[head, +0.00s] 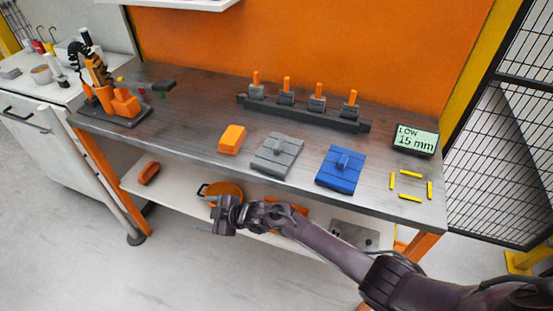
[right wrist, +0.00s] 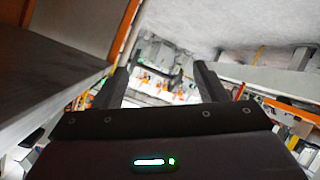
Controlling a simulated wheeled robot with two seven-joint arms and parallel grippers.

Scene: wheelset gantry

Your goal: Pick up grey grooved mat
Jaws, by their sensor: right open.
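The grey grooved mat (head: 270,160) lies flat on the metal workbench, with a small upright grip on its top. A blue mat (head: 334,177) of similar shape lies to its right, and an orange block (head: 232,139) lies to its left. My right gripper (head: 214,222) is in front of the bench, below and to the left of the grey mat and apart from it. In the right wrist view its two fingers (right wrist: 158,85) are spread with nothing between them. The grey mat does not show in the right wrist view. My left gripper is not in view.
The workbench (head: 200,120) has a front edge between my right gripper and the mats. A dark rack with orange-topped pegs (head: 310,110) stands behind them. A display (head: 415,140) reads LOW 15 mm above yellow corner marks (head: 410,198). A lower shelf (head: 180,185) holds an orange pan.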

